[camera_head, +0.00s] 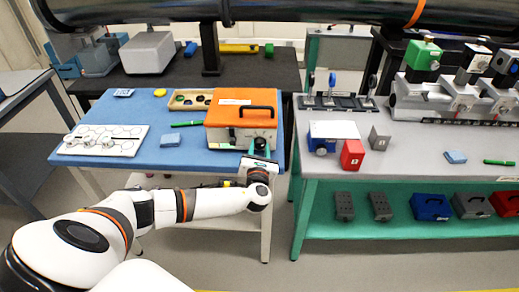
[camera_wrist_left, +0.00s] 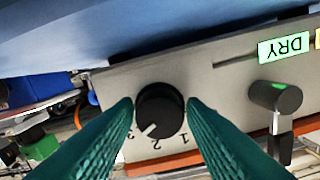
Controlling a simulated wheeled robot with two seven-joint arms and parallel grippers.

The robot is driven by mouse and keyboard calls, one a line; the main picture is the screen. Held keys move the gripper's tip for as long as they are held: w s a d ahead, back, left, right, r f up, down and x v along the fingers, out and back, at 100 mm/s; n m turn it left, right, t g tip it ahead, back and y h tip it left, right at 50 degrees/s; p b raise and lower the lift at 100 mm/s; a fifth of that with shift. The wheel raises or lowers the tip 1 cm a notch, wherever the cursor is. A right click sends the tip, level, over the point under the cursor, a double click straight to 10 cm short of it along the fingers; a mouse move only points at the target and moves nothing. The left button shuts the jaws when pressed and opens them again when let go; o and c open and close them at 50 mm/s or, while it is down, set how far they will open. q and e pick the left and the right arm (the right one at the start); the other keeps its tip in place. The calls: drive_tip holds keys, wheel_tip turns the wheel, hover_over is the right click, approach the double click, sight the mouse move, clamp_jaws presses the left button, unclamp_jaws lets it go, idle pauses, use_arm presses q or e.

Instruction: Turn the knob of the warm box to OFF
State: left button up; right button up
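The warm box (camera_head: 241,108) is an orange box with a grey front panel and a dark handle on top, at the right front of the blue table. Its round black knob (camera_wrist_left: 159,110) shows in the left wrist view on the grey panel; its white pointer line points to the lower left, between the marks 3 and 2. OFF is not readable there. My left gripper (camera_head: 258,147) is at the box's front. Its two green fingers (camera_wrist_left: 160,108) lie along both sides of the knob, close against it. My right gripper is not in view.
A black lever or valve (camera_wrist_left: 275,97) sits beside the knob, near a green DRY label (camera_wrist_left: 284,48). A wooden tray (camera_head: 190,99), a green pen (camera_head: 187,123) and a white board (camera_head: 104,140) lie on the blue table (camera_head: 190,160). A grey bench (camera_head: 420,150) stands at the right.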

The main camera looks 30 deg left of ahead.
use_arm(q)
drive_tip(key=c, duration=0.5)
drive_tip(key=shift+c, duration=0.2)
drive_tip(key=shift+n, duration=0.4)
drive_tip(key=n+b, duration=0.3)
drive_tip(key=n, duration=0.2)
drive_tip(key=shift+f, duration=0.2)
drive_tip(key=n+b, duration=0.3)
drive_tip(key=n, duration=0.2)
drive_tip(key=shift+n+b, duration=0.35)
drive_tip(key=shift+n, duration=0.05)
drive_tip(key=n+b, duration=0.2)
drive_tip(key=n, duration=0.1)
drive_tip(key=shift+n, duration=0.3)
drive_tip(key=n+b, duration=0.2)
drive_tip(key=n, duration=0.1)
drive_tip(key=shift+n+b, duration=0.4)
drive_tip(key=n+b, duration=0.2)
drive_tip(key=n, duration=0.2)
drive_tip(key=shift+r+n+b, duration=0.15)
drive_tip(key=shift+n+b, duration=0.15)
drive_tip(key=shift+n, duration=0.4)
